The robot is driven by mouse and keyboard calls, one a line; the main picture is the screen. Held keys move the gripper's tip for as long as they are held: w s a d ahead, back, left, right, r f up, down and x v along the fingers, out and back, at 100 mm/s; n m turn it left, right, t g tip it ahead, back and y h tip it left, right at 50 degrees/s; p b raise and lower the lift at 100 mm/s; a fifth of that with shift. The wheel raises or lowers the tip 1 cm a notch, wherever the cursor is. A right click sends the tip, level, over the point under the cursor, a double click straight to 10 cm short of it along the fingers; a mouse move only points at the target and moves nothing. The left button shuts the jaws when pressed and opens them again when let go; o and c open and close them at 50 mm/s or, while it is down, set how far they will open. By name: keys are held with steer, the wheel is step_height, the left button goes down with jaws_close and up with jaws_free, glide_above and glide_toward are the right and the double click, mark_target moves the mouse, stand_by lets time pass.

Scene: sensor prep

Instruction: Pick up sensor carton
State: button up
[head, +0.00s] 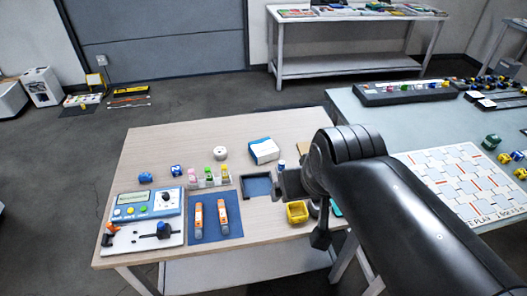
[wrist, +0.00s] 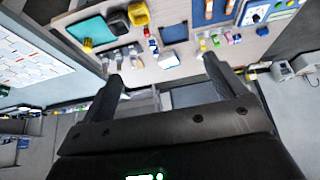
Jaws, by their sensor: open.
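The sensor carton appears to be the small white and blue box (head: 264,151) near the back edge of the wooden table. In the wrist view what looks like the same box (wrist: 168,60) lies between the fingertips in the picture, but its outline is small. My gripper (head: 285,184) is above the table, on the near side of the box and apart from it. In the wrist view my gripper (wrist: 162,72) is open, its two fingers spread wide with nothing held. My arm hides part of the table's right side in the head view.
A square blue-lined tray (head: 257,187) lies in front of the box. A yellow bin (head: 297,212) stands near the front right. A white roll (head: 220,153) and a rack of small colored bottles (head: 209,178) are to the left. Bare wood surrounds the box's left.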

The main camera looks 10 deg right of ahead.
steer(key=shift+o, duration=1)
steer(key=n+g, duration=0.1)
steer(key=n, duration=0.1)
glide_above(264, 147)
steer(key=s, duration=1.2)
step_height(264, 147, down, 13)
steer(key=shift+n+y, duration=0.4)
steer(key=shift+y, duration=0.1)
steer(key=w+x, duration=0.1)
steer(key=x, duration=0.5)
steer(key=w+d+x, duration=0.1)
steer(key=x, duration=0.5)
steer(key=r+x, duration=0.1)
steer(key=x, duration=0.5)
steer(key=shift+w+d+f, duration=0.1)
steer(key=shift+w+d, duration=0.25)
steer(key=shift+w, duration=0.1)
steer(key=shift+x, duration=3.15)
steer(key=shift+d, duration=0.15)
